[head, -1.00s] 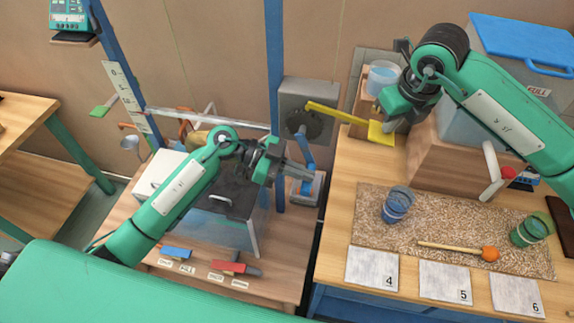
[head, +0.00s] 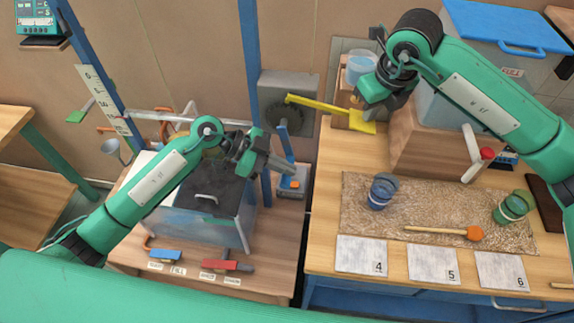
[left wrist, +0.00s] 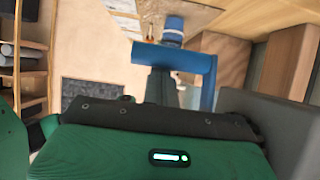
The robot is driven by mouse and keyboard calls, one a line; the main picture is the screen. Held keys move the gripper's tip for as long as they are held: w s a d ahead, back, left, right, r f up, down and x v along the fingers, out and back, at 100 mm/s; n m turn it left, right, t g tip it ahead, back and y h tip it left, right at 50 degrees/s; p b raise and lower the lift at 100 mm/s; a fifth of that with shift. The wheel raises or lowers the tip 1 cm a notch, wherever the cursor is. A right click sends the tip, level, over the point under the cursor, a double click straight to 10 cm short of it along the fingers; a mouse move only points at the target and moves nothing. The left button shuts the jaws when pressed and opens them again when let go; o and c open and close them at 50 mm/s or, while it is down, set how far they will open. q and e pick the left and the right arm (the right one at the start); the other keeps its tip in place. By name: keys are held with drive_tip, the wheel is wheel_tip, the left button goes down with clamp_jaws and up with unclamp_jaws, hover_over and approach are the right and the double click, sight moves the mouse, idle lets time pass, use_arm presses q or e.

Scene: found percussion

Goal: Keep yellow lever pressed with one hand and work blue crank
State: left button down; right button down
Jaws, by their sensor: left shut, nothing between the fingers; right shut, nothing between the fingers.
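The yellow lever (head: 318,104) runs from a grey box to a flat yellow pad (head: 362,122). My right gripper (head: 369,106) is shut and empty at the pad; its fingertips are partly hidden, so I cannot tell contact from pressing. The blue crank (head: 285,143) hangs below the grey box. My left gripper (head: 290,170) is shut and empty by its lower end; in the head view I cannot tell whether they touch. In the left wrist view the blue crank (left wrist: 175,57) lies across just beyond the dark fingers.
A grey box (head: 288,95) is mounted beside a blue post (head: 250,90). A dark-lidded clear bin (head: 215,185) stands under my left arm. On the right table are a blue cup (head: 381,192), a green cup (head: 510,208) and an orange-headed mallet (head: 440,232).

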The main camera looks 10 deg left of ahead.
use_arm(q)
drive_tip(key=shift+a+f, duration=0.1)
drive_tip(key=v, duration=1)
drive_tip(key=shift+f, duration=0.2)
drive_tip(key=shift+a, duration=0.1)
idle(0.6)
